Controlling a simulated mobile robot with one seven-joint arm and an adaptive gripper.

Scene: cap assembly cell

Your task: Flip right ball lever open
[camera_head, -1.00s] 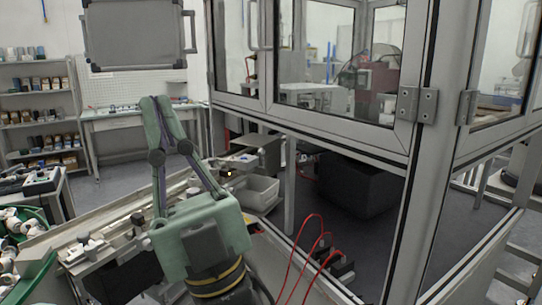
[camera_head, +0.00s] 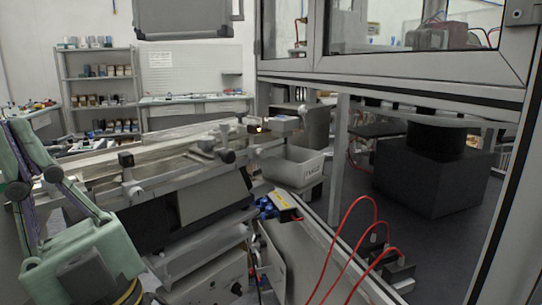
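A long metal feeder unit (camera_head: 165,165) runs across the middle. Small levers with dark ball knobs stand along its front edge. The left ball lever (camera_head: 126,160) stands upright, its ball at the top. The right ball lever (camera_head: 228,157) is near the feeder's right end; at this size I cannot tell whether it is open or closed.
A grey bin (camera_head: 292,168) stands right of the feeder. Red cables (camera_head: 345,235) arc up in front of a glazed machine frame (camera_head: 400,85). A yellow-labelled part with blue fittings (camera_head: 285,205) sits below the feeder. Shelves (camera_head: 100,90) stand far behind.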

